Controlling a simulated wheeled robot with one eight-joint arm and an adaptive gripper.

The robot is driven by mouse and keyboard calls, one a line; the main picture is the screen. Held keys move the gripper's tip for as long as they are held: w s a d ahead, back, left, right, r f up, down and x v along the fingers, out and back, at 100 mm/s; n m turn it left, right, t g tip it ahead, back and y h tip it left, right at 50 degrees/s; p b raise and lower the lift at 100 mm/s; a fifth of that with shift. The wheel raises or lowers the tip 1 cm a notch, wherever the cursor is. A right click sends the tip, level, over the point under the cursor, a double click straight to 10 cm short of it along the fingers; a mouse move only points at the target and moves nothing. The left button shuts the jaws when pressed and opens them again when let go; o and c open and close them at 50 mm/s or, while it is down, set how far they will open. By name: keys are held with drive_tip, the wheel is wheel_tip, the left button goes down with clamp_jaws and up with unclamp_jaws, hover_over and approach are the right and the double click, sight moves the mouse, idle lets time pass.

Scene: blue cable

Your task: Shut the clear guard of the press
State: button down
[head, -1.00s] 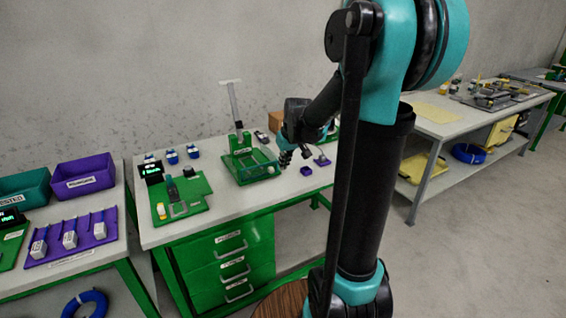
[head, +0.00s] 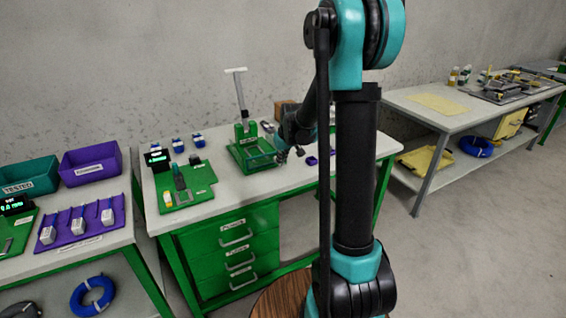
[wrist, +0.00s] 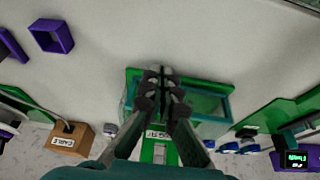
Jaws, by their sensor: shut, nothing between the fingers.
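The press (head: 243,127) is green, with an upright post and a tilted lever topped by a pale bar. It stands on the middle bench. Its clear guard (head: 262,160), a teal-tinted see-through box, is at the front of the press, low over the green base. The guard also shows in the wrist view (wrist: 207,104). I cannot tell how far it is swung. My gripper (head: 281,158) is at the guard's right side in the head view. In the wrist view my gripper (wrist: 162,72) is shut and empty, its fingers overlapping the guard's frame; contact is unclear.
A green board (head: 185,184) with a small display lies left of the press. Several blue-and-white parts stand behind it. A purple square holder (wrist: 51,36) and a cardboard box (wrist: 72,138) are near my gripper. Bare bench top lies in front of the press.

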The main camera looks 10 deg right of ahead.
drive_tip(key=shift+w+a+r, duration=0.1)
drive_tip(key=shift+w, duration=0.85)
